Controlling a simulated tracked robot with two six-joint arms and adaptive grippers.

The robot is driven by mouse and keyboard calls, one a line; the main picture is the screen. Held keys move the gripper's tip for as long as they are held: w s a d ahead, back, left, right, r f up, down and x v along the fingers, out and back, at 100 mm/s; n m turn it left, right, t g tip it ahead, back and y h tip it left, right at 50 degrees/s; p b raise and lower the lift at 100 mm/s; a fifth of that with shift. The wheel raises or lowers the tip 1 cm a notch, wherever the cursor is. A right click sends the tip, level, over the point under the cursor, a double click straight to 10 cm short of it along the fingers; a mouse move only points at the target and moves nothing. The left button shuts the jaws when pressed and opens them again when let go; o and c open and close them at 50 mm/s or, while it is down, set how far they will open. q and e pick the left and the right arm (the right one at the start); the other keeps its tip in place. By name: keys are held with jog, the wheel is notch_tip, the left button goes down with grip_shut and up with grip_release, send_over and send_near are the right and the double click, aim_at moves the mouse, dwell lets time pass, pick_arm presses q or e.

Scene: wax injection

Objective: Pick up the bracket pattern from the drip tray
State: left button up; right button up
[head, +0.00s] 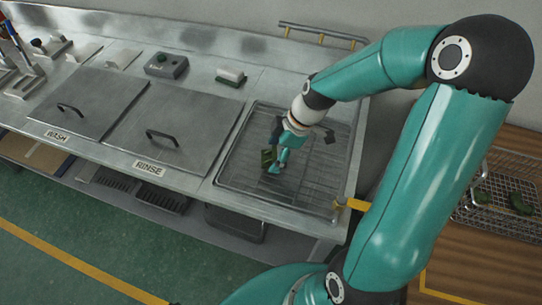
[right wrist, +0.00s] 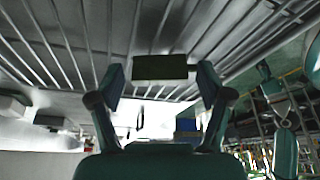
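The bracket pattern (head: 267,158) is a small dark green piece at the wire rack of the drip tray (head: 232,178). It also shows in the right wrist view as a dark green block (right wrist: 160,67). My right gripper (head: 275,163) is low over the tray, at the pattern. In the right wrist view its two fingers (right wrist: 160,82) stand apart on either side of the block, with a narrow gap visible on each side. Whether the block lies fully between the fingertips or beyond them I cannot tell. My left gripper is not in view.
Left of the tray are closed metal lids labelled RINSE (head: 176,124) and WASH (head: 80,103). A grey control box (head: 166,66) and a white block (head: 231,75) stand behind. A wire basket (head: 500,165) with green pieces (head: 520,203) sits on a wooden surface at right.

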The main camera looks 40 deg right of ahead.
jog(key=c, duration=0.8)
jog(key=shift+o, duration=0.2)
jog(key=shift+r, duration=0.1)
